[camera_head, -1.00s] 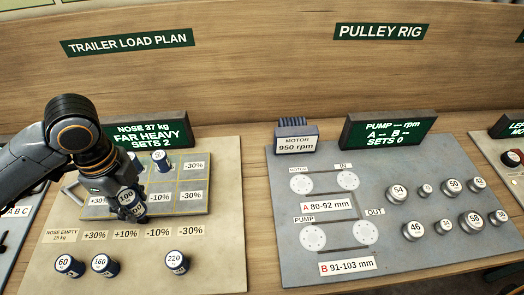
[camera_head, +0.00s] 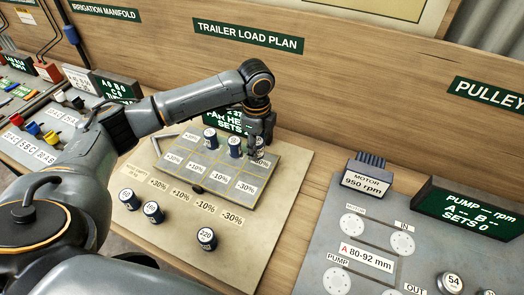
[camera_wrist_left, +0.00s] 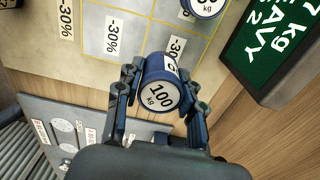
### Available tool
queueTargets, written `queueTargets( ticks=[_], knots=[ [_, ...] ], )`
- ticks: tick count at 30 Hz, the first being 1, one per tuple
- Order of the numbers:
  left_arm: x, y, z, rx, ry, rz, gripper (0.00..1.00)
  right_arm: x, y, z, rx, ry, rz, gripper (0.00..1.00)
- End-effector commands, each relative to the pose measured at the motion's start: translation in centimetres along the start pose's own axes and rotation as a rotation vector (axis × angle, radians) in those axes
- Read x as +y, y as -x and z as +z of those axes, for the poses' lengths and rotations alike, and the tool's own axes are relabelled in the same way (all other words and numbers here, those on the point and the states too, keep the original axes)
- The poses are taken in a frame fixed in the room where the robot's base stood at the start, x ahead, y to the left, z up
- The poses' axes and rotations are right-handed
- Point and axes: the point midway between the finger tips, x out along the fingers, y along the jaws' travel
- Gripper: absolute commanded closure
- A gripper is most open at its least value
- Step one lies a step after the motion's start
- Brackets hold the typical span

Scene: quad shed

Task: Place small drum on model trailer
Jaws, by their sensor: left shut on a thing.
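The small drum marked 100 kg (camera_wrist_left: 162,92) is dark blue with a white top. My left gripper (camera_wrist_left: 165,88) is shut on it, one finger on each side. In the head view the left gripper (camera_head: 261,137) and held drum (camera_head: 258,150) are at the far right corner of the model trailer (camera_head: 217,172), by a -30% cell; whether the drum touches the deck is unclear. The trailer is a grey deck with a yellow grid and percent labels. Two other drums, one left (camera_head: 210,139) and one nearer (camera_head: 234,146), stand in its far row. My right gripper is not visible.
Three loose drums, one at left (camera_head: 129,199), one beside it (camera_head: 153,212) and one marked 220 (camera_head: 206,239), stand on the board before the trailer. A green screen (camera_head: 222,119) stands behind it, partly covered by my arm.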

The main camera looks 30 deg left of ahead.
Motion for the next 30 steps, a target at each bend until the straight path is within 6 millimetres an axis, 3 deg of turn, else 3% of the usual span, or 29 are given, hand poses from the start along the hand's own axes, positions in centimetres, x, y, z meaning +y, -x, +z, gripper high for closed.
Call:
queueTargets(
  ticks=[10,17,28,29,30],
  knots=[
    [-2.4,-2.7,-0.3,-0.001,0.0,-0.001,0.96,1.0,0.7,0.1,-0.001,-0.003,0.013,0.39],
    [-2.3,-5.5,-0.3,-0.001,0.0,-0.002,0.96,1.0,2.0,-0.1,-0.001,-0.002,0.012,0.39],
    [-2.3,-6.0,-0.3,-0.001,-0.001,-0.002,0.96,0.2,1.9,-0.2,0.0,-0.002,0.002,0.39],
    [-2.3,-6.1,-0.2,-0.001,-0.001,-0.002,0.6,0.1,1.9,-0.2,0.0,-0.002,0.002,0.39],
    [-2.3,-6.1,-0.2,-0.001,-0.001,-0.002,0.52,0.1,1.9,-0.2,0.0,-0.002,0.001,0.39]
  ],
)
